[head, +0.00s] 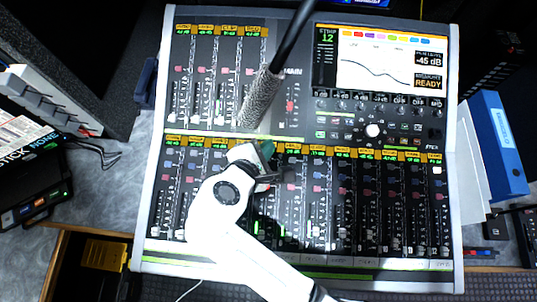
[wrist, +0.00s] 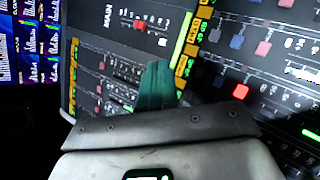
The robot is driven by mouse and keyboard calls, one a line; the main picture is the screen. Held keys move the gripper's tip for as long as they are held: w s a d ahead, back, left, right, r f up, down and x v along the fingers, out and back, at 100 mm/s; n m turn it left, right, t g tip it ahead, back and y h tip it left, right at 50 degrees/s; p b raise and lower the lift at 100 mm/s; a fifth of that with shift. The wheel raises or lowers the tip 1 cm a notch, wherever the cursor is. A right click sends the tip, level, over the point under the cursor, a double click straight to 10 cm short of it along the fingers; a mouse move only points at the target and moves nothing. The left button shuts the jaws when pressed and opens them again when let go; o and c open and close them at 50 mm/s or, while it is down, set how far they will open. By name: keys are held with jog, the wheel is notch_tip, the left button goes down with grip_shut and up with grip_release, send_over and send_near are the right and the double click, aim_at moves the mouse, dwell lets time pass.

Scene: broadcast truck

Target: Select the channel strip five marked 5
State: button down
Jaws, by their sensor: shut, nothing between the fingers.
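The mixing console (head: 453,200) fills the middle of the head view, with a lower row of channel strips and yellow labels. The strip numbers are too small to read, so I cannot tell which one is marked 5. My gripper (head: 267,150) is over the upper left-middle of that lower row and hides part of the strips beneath it. In the wrist view my gripper (wrist: 155,85) shows teal fingers, shut and empty, in front of the console face between the MAIN section (wrist: 125,30) and strips with red and blue buttons. Contact with the panel cannot be told.
A grey fuzzy microphone (head: 260,98) on a dark boom hangs over the console just above my gripper. A screen (head: 378,60) showing strip 12 is at the upper right. A blue binder (head: 498,140) stands at right, and boxed gear (head: 30,130) at left.

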jog(key=shift+w+f+b, duration=0.2)
jog(key=shift+f+b, duration=1.4)
jog(key=shift+b, duration=0.4)
jog(key=shift+w+f+b, duration=0.2)
jog(key=shift+f+b, duration=1.4)
jog(key=shift+b, duration=0.4)
jog(key=shift+w+f+b, duration=0.2)
jog(key=shift+f+b, duration=0.2)
jog(key=shift+f, duration=0.75)
jog(key=shift+f, duration=0.1)
jog(key=shift+f, duration=0.3)
jog(key=shift+w+f, duration=0.1)
jog(key=shift+f, duration=0.3)
jog(key=shift+r+p, duration=0.2)
jog(key=shift+p, duration=0.1)
jog(key=shift+r+p, duration=0.6)
jog(key=shift+p, duration=0.3)
jog(key=shift+r, duration=0.1)
